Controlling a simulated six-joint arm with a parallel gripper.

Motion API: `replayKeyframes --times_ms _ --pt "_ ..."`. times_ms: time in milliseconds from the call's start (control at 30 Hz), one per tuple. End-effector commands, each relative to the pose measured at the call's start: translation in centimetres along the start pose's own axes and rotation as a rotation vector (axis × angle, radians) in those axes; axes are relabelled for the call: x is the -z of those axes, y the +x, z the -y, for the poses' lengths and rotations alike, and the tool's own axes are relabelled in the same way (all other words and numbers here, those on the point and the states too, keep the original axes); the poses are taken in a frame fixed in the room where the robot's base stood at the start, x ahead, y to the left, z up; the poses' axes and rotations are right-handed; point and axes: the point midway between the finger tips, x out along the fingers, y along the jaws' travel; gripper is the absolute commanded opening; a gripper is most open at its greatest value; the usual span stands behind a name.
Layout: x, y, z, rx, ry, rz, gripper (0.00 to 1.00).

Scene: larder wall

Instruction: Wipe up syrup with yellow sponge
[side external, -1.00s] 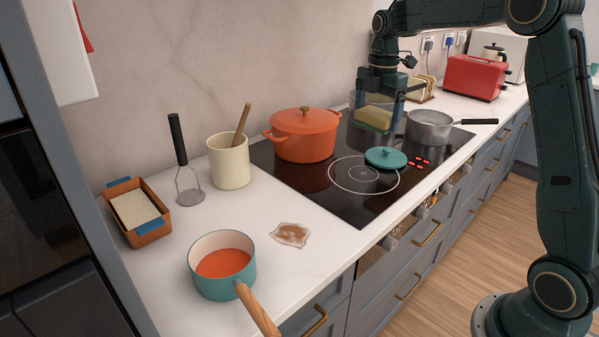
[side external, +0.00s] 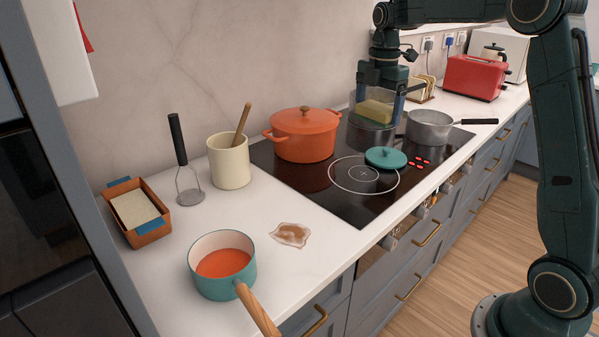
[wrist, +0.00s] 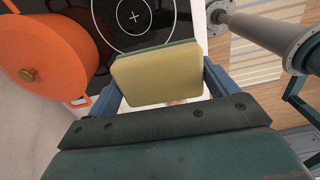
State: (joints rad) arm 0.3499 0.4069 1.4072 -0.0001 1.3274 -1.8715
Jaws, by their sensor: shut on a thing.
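The yellow sponge (side external: 375,112) has a green layer along one edge. My gripper (side external: 377,104) is shut on it, above the far part of the hob. The sponge also shows in the wrist view (wrist: 155,76), between my two blue fingers (wrist: 157,88). In the side view the sponge appears within the outline of a clear glass pot (side external: 371,134); I cannot tell whether it is inside or in front. The brown syrup patch (side external: 290,235) lies on the white counter near its front edge, well away from my gripper.
An orange lidded pot (side external: 306,140) and a grey saucepan (side external: 428,126) flank my gripper. A teal lid (side external: 386,158) lies on the hob (side external: 350,205). A teal saucepan (side external: 222,275) of orange liquid, a cream crock (side external: 229,163) and a masher (side external: 187,185) stand around the syrup.

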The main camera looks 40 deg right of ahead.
Motion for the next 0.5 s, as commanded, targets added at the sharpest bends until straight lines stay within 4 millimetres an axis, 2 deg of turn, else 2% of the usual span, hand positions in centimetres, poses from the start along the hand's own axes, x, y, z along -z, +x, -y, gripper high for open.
replayKeyframes --times_ms 167,267,367,500 --pt "1.2 0.5 -0.2 0.0 -0.033 0.0 0.67" --pt "2.7 1.2 -0.4 0.002 -0.074 -0.001 0.67" --pt "4.8 2.2 -0.6 0.003 -0.133 -0.001 0.67" --pt "8.7 4.0 -0.7 0.004 -0.241 -0.001 0.67"
